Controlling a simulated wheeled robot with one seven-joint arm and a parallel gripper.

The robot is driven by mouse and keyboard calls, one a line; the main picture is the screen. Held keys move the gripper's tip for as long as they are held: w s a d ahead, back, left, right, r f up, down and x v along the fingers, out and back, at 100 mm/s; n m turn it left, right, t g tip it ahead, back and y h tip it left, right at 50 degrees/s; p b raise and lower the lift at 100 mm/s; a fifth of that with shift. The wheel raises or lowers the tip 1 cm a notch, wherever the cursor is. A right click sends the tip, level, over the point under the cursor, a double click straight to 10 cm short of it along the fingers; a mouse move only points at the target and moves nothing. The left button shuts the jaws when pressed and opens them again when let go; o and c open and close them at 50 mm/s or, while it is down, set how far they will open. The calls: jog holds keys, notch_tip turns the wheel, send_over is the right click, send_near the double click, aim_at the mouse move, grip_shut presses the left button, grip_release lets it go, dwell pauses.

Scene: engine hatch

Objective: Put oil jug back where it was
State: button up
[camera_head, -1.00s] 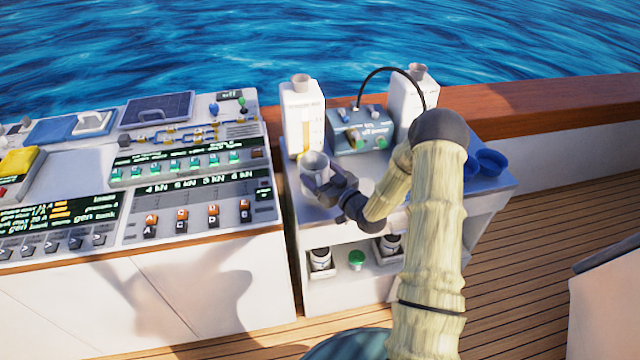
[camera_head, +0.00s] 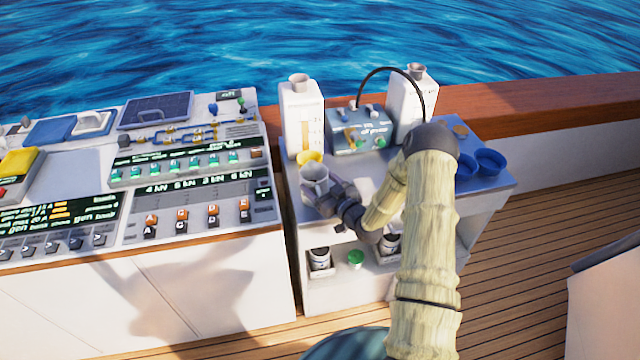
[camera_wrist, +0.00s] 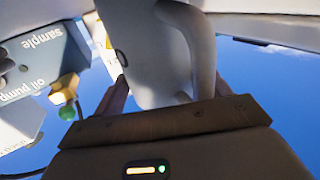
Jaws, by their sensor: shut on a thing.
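The oil jug (camera_head: 314,176) is a light grey, open-topped jug at the front left of the small blue-topped cart in the head view. My gripper (camera_head: 328,199) is shut on it from the right and front. In the wrist view the jug (camera_wrist: 150,50) fills the top middle, with its curved handle side between my fingers (camera_wrist: 170,90). The jug looks roughly upright; whether its base touches the cart top is hidden.
A control console (camera_head: 190,180) adjoins on the left.

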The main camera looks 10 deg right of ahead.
jog(key=o, duration=1.2)
jog(key=b+v, duration=0.2)
jog(key=v, duration=1)
